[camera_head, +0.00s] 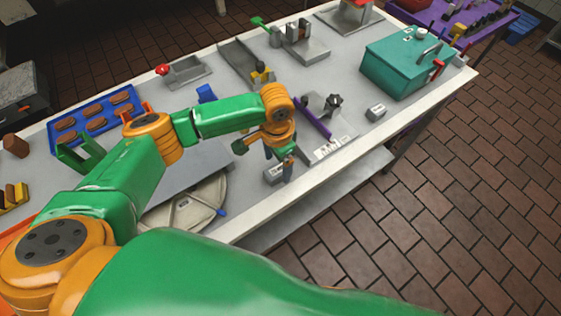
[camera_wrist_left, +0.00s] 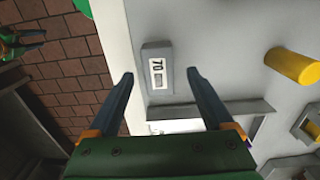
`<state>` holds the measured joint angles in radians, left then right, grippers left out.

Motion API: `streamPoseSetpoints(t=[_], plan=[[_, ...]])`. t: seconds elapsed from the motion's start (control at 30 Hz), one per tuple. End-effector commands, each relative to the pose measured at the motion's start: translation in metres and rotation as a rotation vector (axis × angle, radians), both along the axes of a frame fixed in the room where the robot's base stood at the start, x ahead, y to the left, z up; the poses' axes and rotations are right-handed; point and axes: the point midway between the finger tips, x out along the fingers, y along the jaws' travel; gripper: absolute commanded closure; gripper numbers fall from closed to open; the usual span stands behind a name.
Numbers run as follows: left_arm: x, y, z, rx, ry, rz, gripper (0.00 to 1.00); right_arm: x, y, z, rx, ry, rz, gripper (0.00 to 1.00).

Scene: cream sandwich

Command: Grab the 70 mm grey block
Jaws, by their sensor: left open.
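The grey block marked 70 (camera_wrist_left: 158,54) lies on the table near its edge in the left wrist view, with its white label facing up. In the head view a grey block with a white label (camera_head: 271,176) lies at the near table edge beside my left gripper (camera_head: 283,168). In the left wrist view my left gripper (camera_wrist_left: 160,76) is open, with the block centred in the gap at and beyond its fingertips. The fingers do not visibly touch it. Part of my right gripper (camera_wrist_left: 30,42) shows at the upper left; its jaw state is unclear.
Another small grey block (camera_head: 376,112) lies near the teal box (camera_head: 395,62). A purple bar (camera_head: 313,118) and a metal fixture lie beyond my left gripper. A yellow cylinder (camera_wrist_left: 292,66) is to the right of the block. The table edge is close, with brick floor beyond.

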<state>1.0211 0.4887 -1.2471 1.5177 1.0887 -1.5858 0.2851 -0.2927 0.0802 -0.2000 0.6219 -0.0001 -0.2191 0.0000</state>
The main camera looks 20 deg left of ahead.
Motion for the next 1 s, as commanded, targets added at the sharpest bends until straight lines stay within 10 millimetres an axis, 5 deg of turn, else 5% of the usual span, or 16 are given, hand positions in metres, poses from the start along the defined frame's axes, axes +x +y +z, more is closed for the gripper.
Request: streamPoseSetpoints(t=[0.13,0.37,0.7,1.0], plan=[[0.004,-0.001,-0.025,0.0,0.002,0.0,0.15,-0.014,-0.001,0.003,-0.003,0.027,0.0,0.5],[0.005,-0.001,-0.031,-0.001,-0.001,-0.002,0.15,-0.008,-0.001,0.003,-0.002,0.015,0.0,0.5],[0.005,-0.001,-0.03,-0.001,-0.001,-0.002,1.0,-0.004,0.0,0.003,-0.001,0.007,0.0,0.5],[0.005,-0.001,-0.027,-0.001,-0.001,-0.002,1.0,-0.005,0.0,0.003,-0.001,0.01,0.0,0.5]])
